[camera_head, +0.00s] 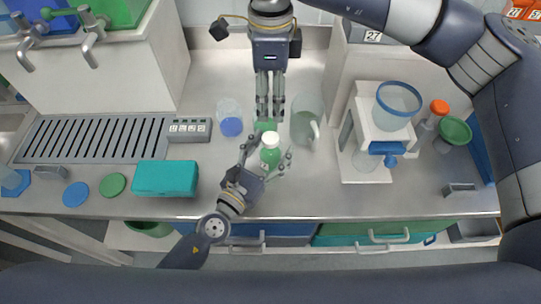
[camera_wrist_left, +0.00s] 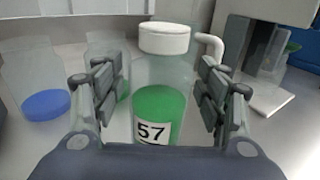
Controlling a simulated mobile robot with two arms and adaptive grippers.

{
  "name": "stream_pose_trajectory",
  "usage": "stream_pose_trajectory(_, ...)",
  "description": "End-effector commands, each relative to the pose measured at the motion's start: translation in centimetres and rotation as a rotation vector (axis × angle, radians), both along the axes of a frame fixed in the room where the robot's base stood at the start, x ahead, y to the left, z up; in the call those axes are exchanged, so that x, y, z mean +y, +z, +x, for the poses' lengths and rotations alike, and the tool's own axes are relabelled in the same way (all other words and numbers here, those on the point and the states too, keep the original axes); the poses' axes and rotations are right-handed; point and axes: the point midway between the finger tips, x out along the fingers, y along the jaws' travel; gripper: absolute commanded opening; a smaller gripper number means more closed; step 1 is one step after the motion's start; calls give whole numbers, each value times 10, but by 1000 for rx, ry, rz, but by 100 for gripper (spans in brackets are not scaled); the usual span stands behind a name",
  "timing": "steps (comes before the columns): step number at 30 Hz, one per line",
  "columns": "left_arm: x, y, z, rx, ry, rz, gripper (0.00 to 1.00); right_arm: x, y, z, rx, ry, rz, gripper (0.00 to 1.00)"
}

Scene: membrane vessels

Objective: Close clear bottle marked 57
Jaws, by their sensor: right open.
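The clear bottle marked 57 (camera_head: 270,157) stands upright on the bench with green contents. In the left wrist view the bottle (camera_wrist_left: 162,105) shows its "57" label. A white cap (camera_wrist_left: 164,38) sits on its mouth; I cannot tell whether it is tight. The cap also shows in the head view (camera_head: 270,138). My left gripper (camera_head: 266,155) is open, with its fingers on either side of the bottle and gaps visible in the wrist view. My right gripper (camera_head: 270,110) is open and points down just behind the bottle. It partly hides a vessel with green contents (camera_head: 265,126).
A clear vessel with blue contents (camera_head: 231,126) stands left of the bottle, and a clear jug (camera_head: 306,125) close on the right. A teal box (camera_head: 165,178), a green disc (camera_head: 113,184) and a blue disc (camera_head: 76,194) lie left. A white stand (camera_head: 365,150) is farther right.

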Motion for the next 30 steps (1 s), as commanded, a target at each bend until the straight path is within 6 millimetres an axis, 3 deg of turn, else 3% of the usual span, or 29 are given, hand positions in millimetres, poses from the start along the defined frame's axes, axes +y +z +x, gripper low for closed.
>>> stream_pose_trajectory(13,5,-1,-8,-1,-1,4,69,0,0,0,0,0,0,54)
stream_pose_trajectory(30,55,-2,-89,2,-2,5,69,0,0,0,0,0,0,54)
